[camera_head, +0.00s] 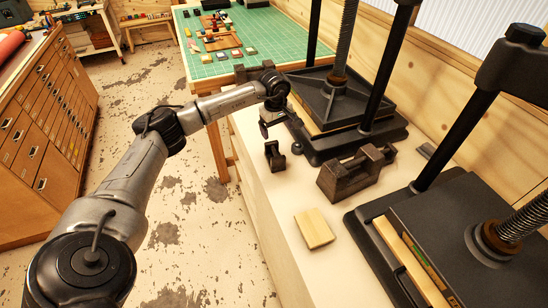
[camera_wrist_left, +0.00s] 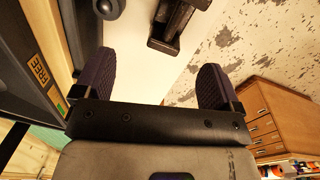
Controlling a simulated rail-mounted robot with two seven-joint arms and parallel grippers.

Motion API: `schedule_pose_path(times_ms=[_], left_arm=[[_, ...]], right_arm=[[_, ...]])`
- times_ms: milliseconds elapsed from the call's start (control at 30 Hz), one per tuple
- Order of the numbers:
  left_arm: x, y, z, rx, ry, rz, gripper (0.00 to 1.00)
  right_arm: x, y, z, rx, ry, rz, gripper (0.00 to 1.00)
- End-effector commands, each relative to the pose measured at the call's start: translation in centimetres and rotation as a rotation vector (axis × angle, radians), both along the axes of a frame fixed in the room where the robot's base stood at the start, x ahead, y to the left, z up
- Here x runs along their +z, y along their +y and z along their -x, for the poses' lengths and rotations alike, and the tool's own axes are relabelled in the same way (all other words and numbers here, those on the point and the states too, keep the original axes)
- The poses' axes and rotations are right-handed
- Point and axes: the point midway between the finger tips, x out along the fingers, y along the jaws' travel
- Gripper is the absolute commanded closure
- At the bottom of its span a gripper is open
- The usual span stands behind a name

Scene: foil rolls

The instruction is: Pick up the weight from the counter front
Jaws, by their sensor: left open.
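A small dark metal weight (camera_head: 275,155) with a handle-like frame stands on the pale counter (camera_head: 262,187) near its front edge. In the left wrist view the weight (camera_wrist_left: 176,24) shows at the top, partly cut off by the picture edge, ahead of the fingertips and between their lines. My left gripper (camera_head: 277,122) is above the counter, just beyond the weight in the head view. In the left wrist view my left gripper (camera_wrist_left: 154,75) has its two dark padded fingers wide apart, with nothing between them. My right gripper is not in view.
A larger dark metal weight (camera_head: 355,174) and a light wooden block (camera_head: 314,229) are on the counter. A press (camera_head: 330,101) stands close behind my gripper, and another press (camera_head: 450,235) is at the right. A dark block (camera_head: 247,72) sits at the counter's far end.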

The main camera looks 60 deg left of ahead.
Motion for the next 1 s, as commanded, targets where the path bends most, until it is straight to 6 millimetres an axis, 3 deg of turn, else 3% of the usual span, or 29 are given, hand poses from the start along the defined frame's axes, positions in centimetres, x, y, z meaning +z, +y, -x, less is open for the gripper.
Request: schedule_pose_path(times_ms=[100, 267, 700, 1000], left_arm=[[0.0, 0.0, 1.3, -0.117, 0.08, -0.006, 0.11], [-0.7, 0.0, 1.3, -0.191, 0.08, -0.007, 0.11], [-7.4, -0.1, 1.2, -0.2, 0.078, -0.006, 0.11], [-8.8, -0.1, 1.2, -0.2, 0.075, -0.008, 0.11]], right_arm=[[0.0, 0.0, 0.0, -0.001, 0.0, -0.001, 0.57], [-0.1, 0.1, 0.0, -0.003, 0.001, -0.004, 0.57], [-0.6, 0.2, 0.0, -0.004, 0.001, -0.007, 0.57], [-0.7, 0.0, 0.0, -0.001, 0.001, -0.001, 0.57]])
